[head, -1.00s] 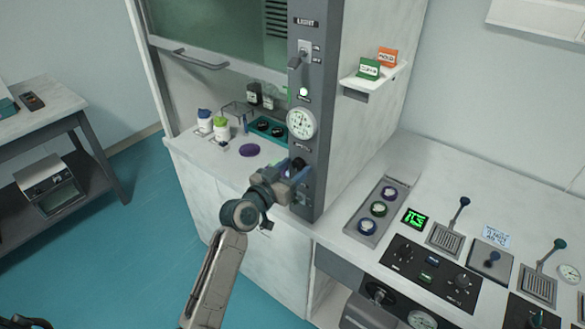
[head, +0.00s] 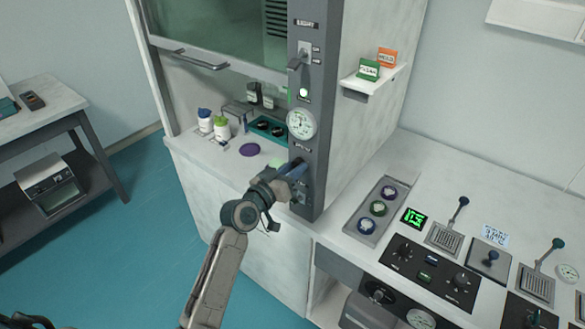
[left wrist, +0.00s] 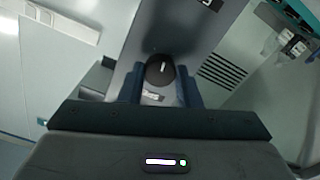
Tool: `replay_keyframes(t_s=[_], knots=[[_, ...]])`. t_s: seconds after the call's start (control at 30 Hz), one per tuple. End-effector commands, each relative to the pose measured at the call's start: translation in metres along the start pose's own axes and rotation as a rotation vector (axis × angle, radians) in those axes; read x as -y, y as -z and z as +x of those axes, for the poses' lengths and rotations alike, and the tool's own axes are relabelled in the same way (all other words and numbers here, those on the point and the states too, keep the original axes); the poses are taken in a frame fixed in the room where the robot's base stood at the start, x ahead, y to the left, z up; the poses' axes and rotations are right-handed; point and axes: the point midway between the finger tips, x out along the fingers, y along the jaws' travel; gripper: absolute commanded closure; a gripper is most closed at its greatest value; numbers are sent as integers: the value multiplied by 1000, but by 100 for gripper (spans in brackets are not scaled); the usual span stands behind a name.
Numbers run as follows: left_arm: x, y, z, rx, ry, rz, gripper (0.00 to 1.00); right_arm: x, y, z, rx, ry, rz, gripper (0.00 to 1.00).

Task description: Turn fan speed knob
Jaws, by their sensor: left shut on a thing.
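The fan speed knob (left wrist: 160,70) is a round black knob with a white pointer line, on the grey front post (head: 309,139) of the fume hood, below a round white gauge (head: 301,123). In the left wrist view it sits between the two blue fingers of my left gripper (left wrist: 161,88), its pointer line nearly upright in that picture. In the head view my left gripper (head: 297,171) is at the post and mostly hides the knob. The gripper is shut on the knob. My right gripper is not seen.
A light switch lever (head: 297,61) and a green lamp (head: 303,93) are higher on the post. Bottles (head: 221,127) and a purple disc (head: 249,149) stand in the hood left of my gripper. A bench with knobs and levers (head: 430,275) lies to the right.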

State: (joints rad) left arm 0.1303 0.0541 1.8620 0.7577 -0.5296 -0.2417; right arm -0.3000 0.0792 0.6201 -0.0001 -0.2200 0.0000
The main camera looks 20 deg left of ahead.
Motion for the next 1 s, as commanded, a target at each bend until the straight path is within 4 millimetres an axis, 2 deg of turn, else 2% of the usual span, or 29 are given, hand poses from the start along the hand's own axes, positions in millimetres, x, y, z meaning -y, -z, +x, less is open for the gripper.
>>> replay_keyframes(t_s=[0.4, 0.97, 1.0], knots=[[0, 0, 0, 0, 0, -222, 92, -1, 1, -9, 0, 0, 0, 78], [0, 0, 0, 0, 0, -265, 92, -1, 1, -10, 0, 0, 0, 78], [0, 0, 0, 0, 0, -265, 68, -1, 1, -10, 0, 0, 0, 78]])
